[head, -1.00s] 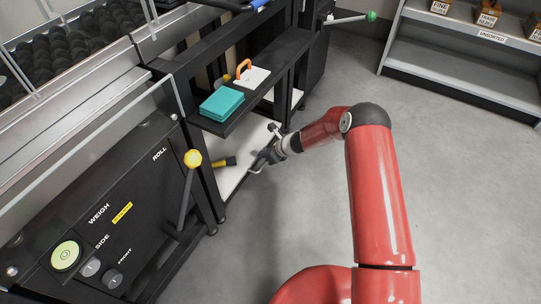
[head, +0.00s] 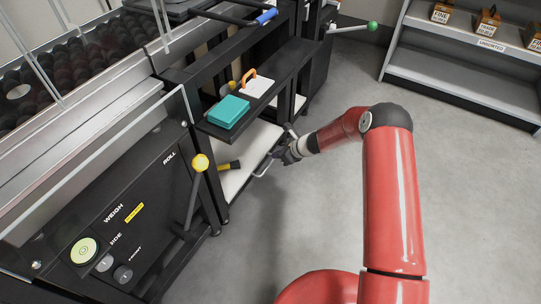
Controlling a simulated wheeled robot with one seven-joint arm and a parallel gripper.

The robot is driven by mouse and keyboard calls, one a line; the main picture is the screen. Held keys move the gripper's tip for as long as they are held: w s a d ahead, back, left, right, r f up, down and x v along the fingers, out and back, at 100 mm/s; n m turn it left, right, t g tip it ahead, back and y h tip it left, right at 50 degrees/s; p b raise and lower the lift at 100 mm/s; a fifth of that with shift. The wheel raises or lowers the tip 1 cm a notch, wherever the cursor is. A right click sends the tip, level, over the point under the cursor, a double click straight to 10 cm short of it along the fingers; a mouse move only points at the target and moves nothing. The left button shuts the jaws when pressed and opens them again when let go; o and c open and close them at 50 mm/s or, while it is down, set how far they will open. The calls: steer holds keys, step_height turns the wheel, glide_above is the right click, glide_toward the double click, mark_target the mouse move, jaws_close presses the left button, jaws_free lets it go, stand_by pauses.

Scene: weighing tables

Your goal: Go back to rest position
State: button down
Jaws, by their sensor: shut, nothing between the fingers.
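My red arm reaches from the lower right toward the dark frame of the weighing table. My gripper (head: 277,156) is small in the head view. It is shut with nothing seen between its fingers. It sits just in front of the lower white shelf (head: 247,160), below the black upper shelf (head: 275,80). A teal box (head: 228,111) and a white block with an orange handle (head: 257,87) lie on the upper shelf. The fingertips are too small to see clearly.
A black panel (head: 125,240) with a yellow-knobbed lever (head: 200,162) stands at the left. A yellow-and-black item (head: 231,165) lies on the lower shelf. A grey rack with orange boxes (head: 470,70) is at the back right. The grey floor (head: 460,190) on the right is clear.

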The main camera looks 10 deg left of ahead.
steer(key=s+d+r+n+h+p, duration=0.1)
steer(key=s+d+r+n, duration=0.25)
steer(key=r, duration=0.75)
steer(key=s+d+r+n+h+p, duration=0.1)
steer(key=s+d+r+n, duration=0.3)
steer(key=r, duration=0.7)
steer(key=s+d+r+n+h+p, duration=0.1)
steer(key=s+d+r+n+p, duration=0.25)
steer(key=r, duration=0.85)
steer(key=s+d+r+n+t+h, duration=0.1)
steer(key=s+d+r+n+h, duration=0.1)
steer(key=s, duration=0.7)
steer(key=s+d+r+n+t+h+p, duration=0.1)
steer(key=s+d+r+n, duration=0.4)
steer(key=s+d+r, duration=0.2)
steer(key=s+d+r+n+h, duration=0.2)
steer(key=s+d+r+n, duration=0.1)
steer(key=s+d, duration=0.5)
steer(key=s+r, duration=0.1)
steer(key=s, duration=0.2)
steer(key=shift+d+r+n+t+h, duration=0.25)
steer(key=shift+r+n+t+h, duration=0.05)
steer(key=shift+r+t, duration=0.1)
